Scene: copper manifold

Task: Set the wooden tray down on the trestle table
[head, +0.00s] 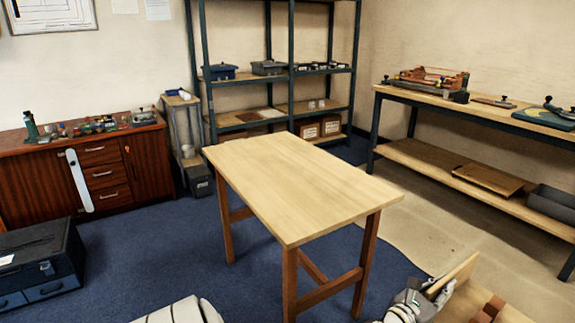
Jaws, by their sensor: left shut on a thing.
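The trestle table (300,180) stands in the middle of the head view, with a bare pale wooden top and reddish-brown legs. The wooden tray (457,273) shows at the bottom right, cut off by the lower edge of the picture. Brown wooden blocks (489,309) are in it. My left gripper (434,292) is shut on the tray's left side wall, to the right of the table's near leg and in front of the table. The rest of the tray is out of view. My right gripper is not in view.
A dark wooden cabinet (140,165) with small items stands at the left, and a dark toolbox (40,262) at the lower left. Metal shelving (290,70) stands behind the table. A workbench (470,105) with tools runs along the right wall. The tabletop is clear.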

